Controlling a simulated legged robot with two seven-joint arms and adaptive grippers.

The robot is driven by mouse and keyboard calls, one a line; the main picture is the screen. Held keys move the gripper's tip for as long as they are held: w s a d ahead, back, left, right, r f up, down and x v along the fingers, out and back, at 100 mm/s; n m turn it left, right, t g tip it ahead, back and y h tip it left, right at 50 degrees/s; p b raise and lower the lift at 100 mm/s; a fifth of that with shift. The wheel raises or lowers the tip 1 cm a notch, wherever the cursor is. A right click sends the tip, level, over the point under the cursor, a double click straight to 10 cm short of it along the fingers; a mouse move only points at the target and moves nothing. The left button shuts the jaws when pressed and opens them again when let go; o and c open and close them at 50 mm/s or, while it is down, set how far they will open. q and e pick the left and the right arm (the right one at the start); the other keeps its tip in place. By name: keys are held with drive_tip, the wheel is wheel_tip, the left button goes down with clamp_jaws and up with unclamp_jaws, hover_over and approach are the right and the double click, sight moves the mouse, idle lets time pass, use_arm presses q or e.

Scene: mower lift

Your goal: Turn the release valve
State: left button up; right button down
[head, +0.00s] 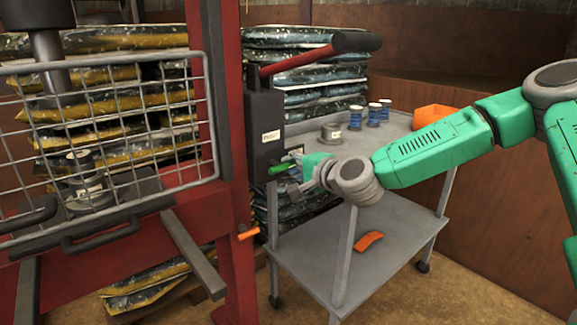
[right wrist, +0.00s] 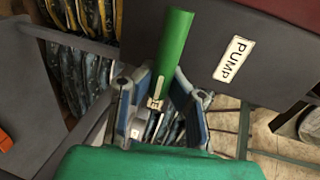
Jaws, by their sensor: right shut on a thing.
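The release valve has a green handle (head: 279,168) low on the front of the dark pump box (head: 264,125). My right gripper (head: 291,167) reaches in from the right and is shut on this handle. In the right wrist view the green handle (right wrist: 173,48) runs up between the two blue-grey fingers of the gripper (right wrist: 160,88). My left gripper is not in view.
A red press frame (head: 230,165) with a wire guard (head: 130,125) stands at left. A red pump lever (head: 300,60) sits above the box. A grey cart (head: 350,240) holds several blue-and-white spools (head: 374,115) and an orange bin (head: 432,116). Stacked bags (head: 305,75) stand behind.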

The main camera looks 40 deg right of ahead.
drive_tip(key=shift+s+d+f, duration=0.1)
drive_tip(key=shift+d+f, duration=0.05)
drive_tip(key=shift+f, duration=0.15)
drive_tip(key=c, duration=1.6)
unclamp_jaws()
drive_tip(key=shift+o, duration=0.6)
drive_tip(key=shift+d+r, duration=0.1)
drive_tip(key=shift+d, duration=0.15)
drive_tip(key=shift+s+a+r, duration=0.1)
drive_tip(key=shift+s, duration=0.15)
drive_tip(key=v, duration=0.5)
drive_tip(key=shift+s+d, duration=0.25)
drive_tip(key=shift+s, duration=0.75)
drive_tip(key=shift+a, duration=0.1)
